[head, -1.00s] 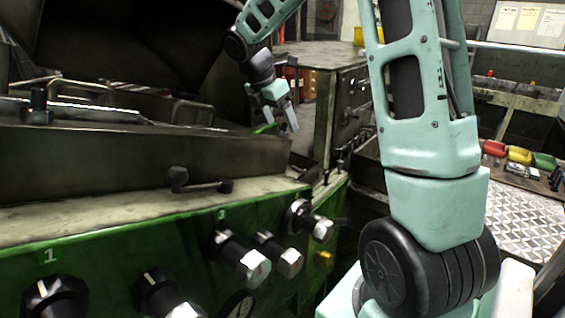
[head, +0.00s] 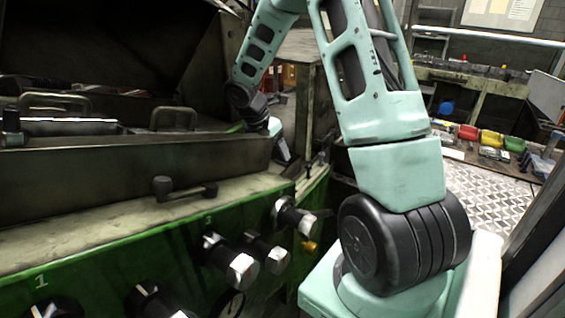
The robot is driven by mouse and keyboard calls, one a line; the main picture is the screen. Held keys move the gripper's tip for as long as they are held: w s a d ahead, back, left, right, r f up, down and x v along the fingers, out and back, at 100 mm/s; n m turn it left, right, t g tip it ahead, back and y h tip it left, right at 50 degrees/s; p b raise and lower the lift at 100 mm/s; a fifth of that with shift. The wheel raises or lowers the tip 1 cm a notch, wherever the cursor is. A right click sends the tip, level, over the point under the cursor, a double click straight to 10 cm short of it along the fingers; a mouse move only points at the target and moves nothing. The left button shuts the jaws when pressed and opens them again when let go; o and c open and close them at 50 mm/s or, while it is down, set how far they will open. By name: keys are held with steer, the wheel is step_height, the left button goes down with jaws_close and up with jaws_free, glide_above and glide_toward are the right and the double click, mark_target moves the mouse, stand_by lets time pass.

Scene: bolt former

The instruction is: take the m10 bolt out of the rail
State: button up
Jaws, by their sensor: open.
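My gripper (head: 283,150) is at the right end of the machine's long front wall, pointing down, with its jaws open. It is small in the picture and partly hidden, and I see nothing between its fingers. I cannot make out the m10 bolt. I cannot tell the rail for certain among the dark parts of the machine.
The green bolt former (head: 120,250) fills the left, with a black lever (head: 185,189) on its ledge and several knobs (head: 242,268) on its front. A dark metal cabinet (head: 310,80) stands behind my gripper. Coloured bins (head: 490,139) sit on a bench at the right.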

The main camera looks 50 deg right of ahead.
mark_target(281, 166)
steer(key=shift+w+p+x, duration=0.15)
steer(key=shift+p+x, duration=0.3)
steer(key=shift+x, duration=0.8)
steer(key=shift+w+p+x, duration=0.1)
steer(key=shift+p+x, duration=0.3)
steer(key=shift+x, duration=0.8)
steer(key=shift+f, duration=0.1)
steer(key=shift+c, duration=0.5)
steer(key=shift+s, duration=0.1)
jaws_close()
